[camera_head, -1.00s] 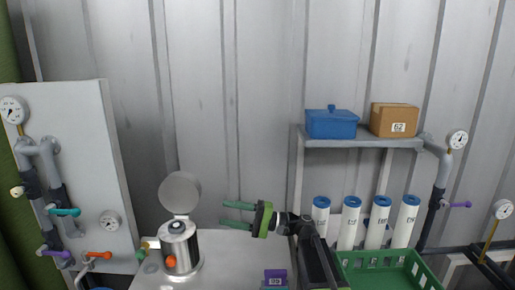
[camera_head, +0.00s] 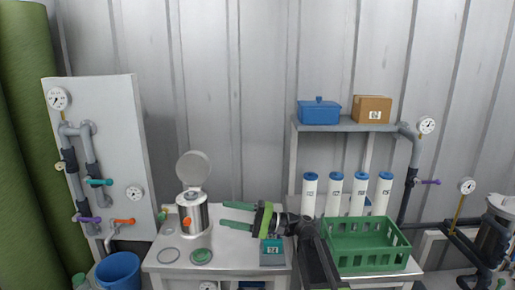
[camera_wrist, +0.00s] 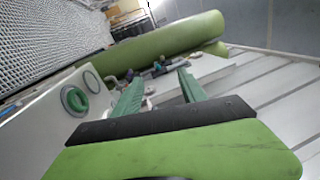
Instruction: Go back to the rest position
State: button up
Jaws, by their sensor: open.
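My gripper (camera_head: 238,214) is open with nothing between its green fingers. It points left in the head view, above the right part of the white table (camera_head: 228,246). In the wrist view my gripper (camera_wrist: 160,92) also shows open and empty. A steel vessel (camera_head: 194,216) with its round lid (camera_head: 193,168) raised stands on the table, left of my fingertips and apart from them. A grey ring (camera_head: 168,256) and a green disc (camera_head: 202,256) lie on the table in front of the vessel. A teal-topped block (camera_head: 272,250) sits close below my gripper in the picture.
A green crate (camera_head: 367,258) stands right of my arm, with several white cartridges (camera_head: 333,196) behind it. A shelf (camera_head: 345,127) holds a blue box (camera_head: 319,112) and a cardboard box (camera_head: 372,109). A pipe panel (camera_head: 120,150) and a blue bucket (camera_head: 118,270) are at left.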

jog(key=s+d+f+h+p, duration=0.7)
jog(key=s+f+h+p, duration=0.2)
jog(key=f+h, duration=0.15)
jog(key=s+d+f+h, duration=0.2)
jog(key=d+f+h, duration=0.2)
jog(key=d, duration=0.5)
jog(key=s+d+f+n+h, duration=0.1)
jog(key=d+f+h, duration=0.3)
jog(key=d, duration=0.5)
jog(key=shift+s+n+h+p, duration=0.3)
jog(key=shift+s+h, duration=0.55)
jog(key=shift+s, duration=0.05)
